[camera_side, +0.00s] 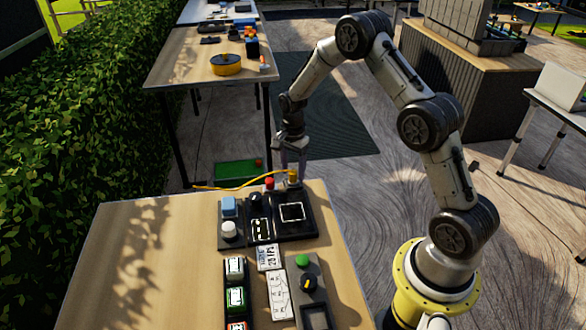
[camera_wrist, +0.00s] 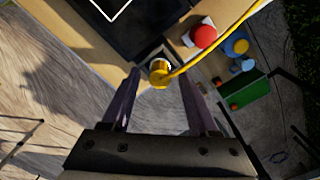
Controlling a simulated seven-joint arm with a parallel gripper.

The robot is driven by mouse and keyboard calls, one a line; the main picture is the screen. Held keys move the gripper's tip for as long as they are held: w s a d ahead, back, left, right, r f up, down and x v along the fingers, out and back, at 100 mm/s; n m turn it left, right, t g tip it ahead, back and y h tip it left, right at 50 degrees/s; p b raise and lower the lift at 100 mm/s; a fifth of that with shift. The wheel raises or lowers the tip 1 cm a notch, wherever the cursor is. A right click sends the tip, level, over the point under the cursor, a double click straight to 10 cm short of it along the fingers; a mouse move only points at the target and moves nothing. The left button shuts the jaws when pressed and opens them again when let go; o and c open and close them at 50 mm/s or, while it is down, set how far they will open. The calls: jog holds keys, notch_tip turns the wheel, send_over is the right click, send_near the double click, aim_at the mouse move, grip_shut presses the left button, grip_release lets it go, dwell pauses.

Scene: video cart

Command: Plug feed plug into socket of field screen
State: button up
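The yellow feed plug (camera_side: 293,176) stands at the far edge of the field screen (camera_side: 308,222), a black panel with a white square outline. In the wrist view the plug (camera_wrist: 159,73) sits over a silvery ring at the edge of the dark screen (camera_wrist: 150,18). The ring looks like the socket; how deep the plug is in it cannot be told. A yellow cable runs off from the plug. My gripper (camera_side: 292,166) is above the plug. In the wrist view its fingers (camera_wrist: 158,80) are open, one on each side of the plug, with visible gaps.
A red knob (camera_side: 269,183) stands left of the plug, close to the cable (camera_side: 235,187). Switch modules, labelled cards and a green-button box (camera_side: 303,262) fill the cart's middle. The cart top (camera_side: 130,255) is clear at left. Another table (camera_side: 175,60) stands behind.

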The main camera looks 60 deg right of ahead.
notch_tip(320, 180, up, 12)
notch_tip(320, 180, up, 9)
jog(key=n+t, duration=0.1)
jog(key=n, duration=0.3)
send_over(293, 172)
jog(key=s+a, duration=0.5)
jog(key=s+a+r+n+t, duration=0.1)
jog(key=s+a+n, duration=0.2)
jog(key=s, duration=0.5)
jog(key=s+a+r+n+t, duration=0.2)
jog(key=s+a+n, duration=0.1)
jog(key=s+n, duration=0.3)
jog(key=s+a+r+n+t, duration=0.1)
jog(key=s+n, duration=0.4)
jog(key=s, duration=0.5)
jog(key=shift+a+r+t, duration=0.3)
jog(key=shift+a+r, duration=0.45)
jog(key=shift+a, duration=0.3)
